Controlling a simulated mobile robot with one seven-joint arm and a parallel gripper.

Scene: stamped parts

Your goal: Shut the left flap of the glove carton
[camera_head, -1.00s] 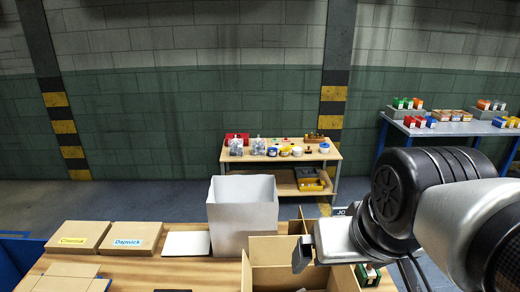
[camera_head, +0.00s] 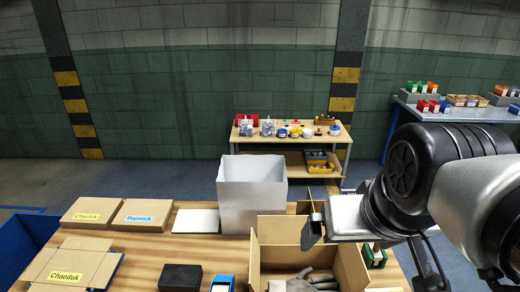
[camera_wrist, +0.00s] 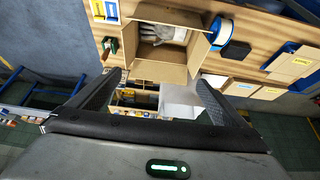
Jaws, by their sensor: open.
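The glove carton (camera_head: 272,251) is an open brown box at the front of the wooden table, with grey gloves (camera_head: 303,284) inside. Its left flap (camera_head: 254,262) stands open at its left side, and the far and right flaps are raised too. In the wrist view the carton (camera_wrist: 160,71) is at the top middle with the gloves (camera_wrist: 163,32) in it; the left flap (camera_wrist: 199,54) is on the picture's right. My gripper (camera_head: 312,231) is above the carton's far side, apart from the left flap. Its fingers (camera_wrist: 159,82) are spread and empty.
A tall white bin (camera_head: 251,184) stands behind the carton. Flat cartons (camera_head: 145,214) and a folded-open one (camera_head: 66,263) lie left. A black box (camera_head: 180,277) and a blue object (camera_head: 222,283) are left of the carton. A green box (camera_head: 375,256) is right.

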